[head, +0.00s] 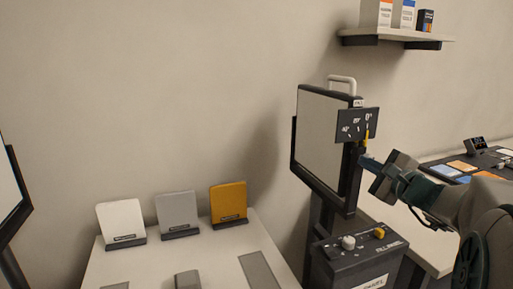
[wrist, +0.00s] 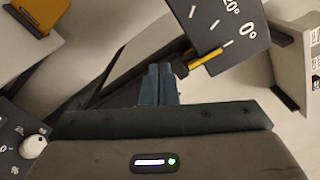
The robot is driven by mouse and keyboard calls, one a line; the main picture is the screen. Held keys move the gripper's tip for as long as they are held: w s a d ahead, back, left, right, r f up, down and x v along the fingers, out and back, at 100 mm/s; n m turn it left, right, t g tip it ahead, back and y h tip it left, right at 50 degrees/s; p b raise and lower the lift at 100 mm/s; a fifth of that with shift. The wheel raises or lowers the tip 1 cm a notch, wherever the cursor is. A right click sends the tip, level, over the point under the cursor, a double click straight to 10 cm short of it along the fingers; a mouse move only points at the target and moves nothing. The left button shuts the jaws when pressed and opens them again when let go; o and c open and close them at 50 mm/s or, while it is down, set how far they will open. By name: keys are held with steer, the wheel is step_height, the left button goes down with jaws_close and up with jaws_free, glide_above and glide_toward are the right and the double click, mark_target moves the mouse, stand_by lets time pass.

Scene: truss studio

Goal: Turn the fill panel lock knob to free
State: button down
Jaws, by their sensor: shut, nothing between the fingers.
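The fill panel (head: 322,140) is a flat pale panel in a dark frame with a handle on top, held upright on a dark stand. A black angle plate (head: 357,125) marked 40°, 20° and 0° sits at its right edge; it also shows in the wrist view (wrist: 232,22). A yellow pointer (wrist: 207,62) lies near the 0° mark. A small dark piece (wrist: 181,69) is at the pointer's inner end; I cannot tell if it is the lock knob. My gripper (head: 365,161) is shut and empty, its blue fingertips (wrist: 160,68) close beside that piece. Contact is unclear.
A dark control box (head: 362,262) with a white knob (head: 348,242) and an orange control (head: 379,233) stands below. White, grey and yellow cards (head: 228,203) stand on the left table. A shelf (head: 395,36) hangs upper right. A side table (head: 410,235) is beneath my arm.

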steer(key=shift+a, duration=0.1)
steer(key=b+v, duration=0.2)
steer(key=v, duration=0.4)
steer(key=shift+a, duration=0.2)
steer(key=shift+s+r, duration=0.1)
steer(key=shift+s, duration=0.05)
